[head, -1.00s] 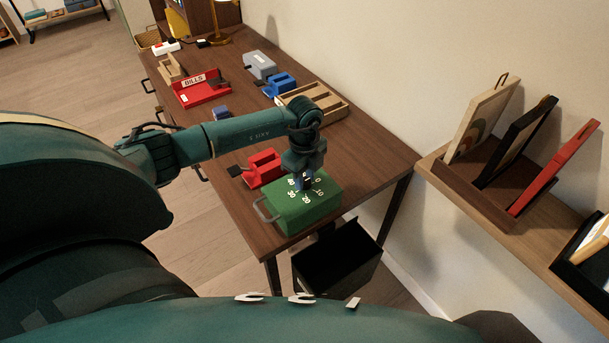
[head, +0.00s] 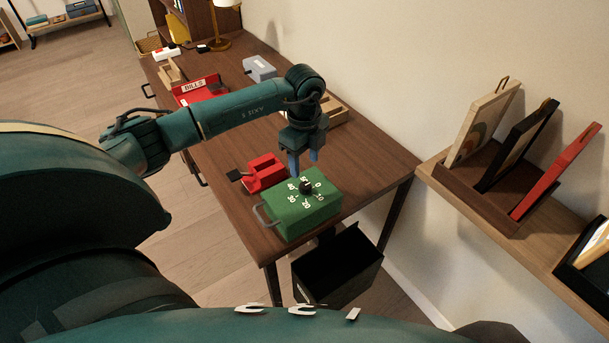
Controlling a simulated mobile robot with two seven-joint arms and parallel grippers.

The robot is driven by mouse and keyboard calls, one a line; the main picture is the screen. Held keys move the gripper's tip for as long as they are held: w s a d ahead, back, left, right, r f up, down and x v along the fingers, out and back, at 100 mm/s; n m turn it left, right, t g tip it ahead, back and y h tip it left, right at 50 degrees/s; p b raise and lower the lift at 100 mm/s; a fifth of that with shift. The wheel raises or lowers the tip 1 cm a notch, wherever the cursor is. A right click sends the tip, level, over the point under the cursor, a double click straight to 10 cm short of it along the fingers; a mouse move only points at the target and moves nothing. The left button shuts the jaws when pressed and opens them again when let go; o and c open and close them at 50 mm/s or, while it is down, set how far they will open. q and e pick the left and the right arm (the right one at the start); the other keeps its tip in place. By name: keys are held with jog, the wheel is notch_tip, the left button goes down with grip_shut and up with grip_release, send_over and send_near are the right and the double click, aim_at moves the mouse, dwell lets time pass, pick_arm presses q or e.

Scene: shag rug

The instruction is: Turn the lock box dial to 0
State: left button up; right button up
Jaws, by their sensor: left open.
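The green lock box (head: 290,222) sits on the near end of the brown desk, with a handle on its left side. Its black dial (head: 306,187) is on top, ringed by white numbers; the 0 is at the upper right of the dial. Which number the dial points at is too small to tell. My left gripper (head: 304,168) hangs just above and behind the dial, fingers down, open and apart from the dial, holding nothing. My right gripper does not show.
A red holder (head: 264,172) stands just behind the lock box on the desk (head: 226,197). A red BILLS tray (head: 199,90) and a grey box (head: 260,68) are farther back. A black bin (head: 338,270) stands on the floor below. A shelf with frames (head: 500,195) is at the right.

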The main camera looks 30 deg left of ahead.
pick_arm(q)
notch_tip(320, 180, up, 6)
jog(key=shift+f, duration=0.2)
dwell(0.4)
